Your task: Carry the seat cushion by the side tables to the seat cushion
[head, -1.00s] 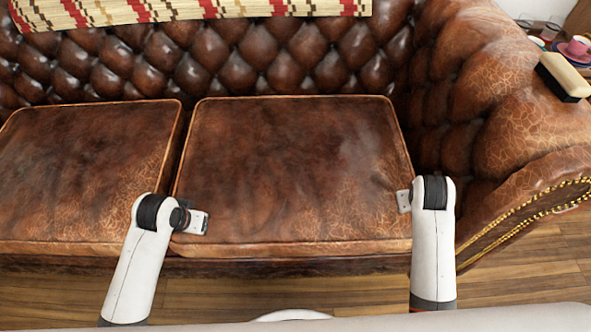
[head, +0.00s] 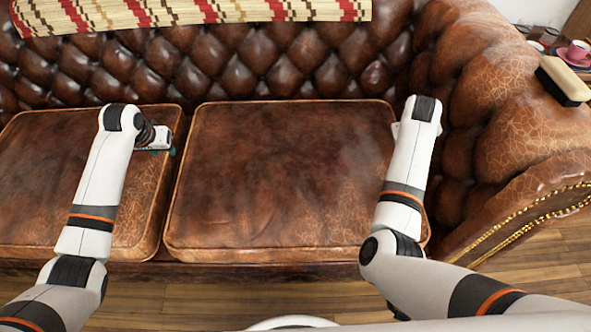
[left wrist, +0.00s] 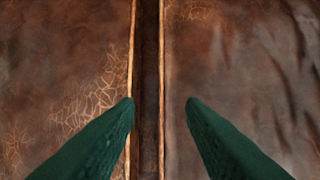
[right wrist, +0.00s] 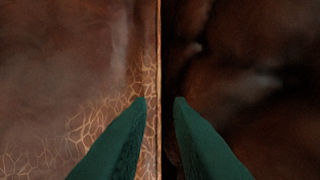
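Two brown leather seat cushions lie side by side on the sofa: the right one (head: 290,180) beside the sofa arm, the left one (head: 60,140) to its left. My left gripper (head: 168,150) is above the seam between them. In the left wrist view its green fingers (left wrist: 159,100) are apart and empty, one over each cushion. My right gripper (head: 394,132) is at the right cushion's right edge, mostly hidden by my arm. In the right wrist view its fingers (right wrist: 161,98) are a little apart, with the piped edge running between them. I cannot tell whether they touch it.
The sofa's right arm (head: 500,110) rises close beside my right gripper. A brush (head: 563,82) lies on it. A pink cup (head: 577,52) stands behind on a side table. A striped throw (head: 180,12) hangs over the tufted back (head: 230,60). Wood floor shows in front.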

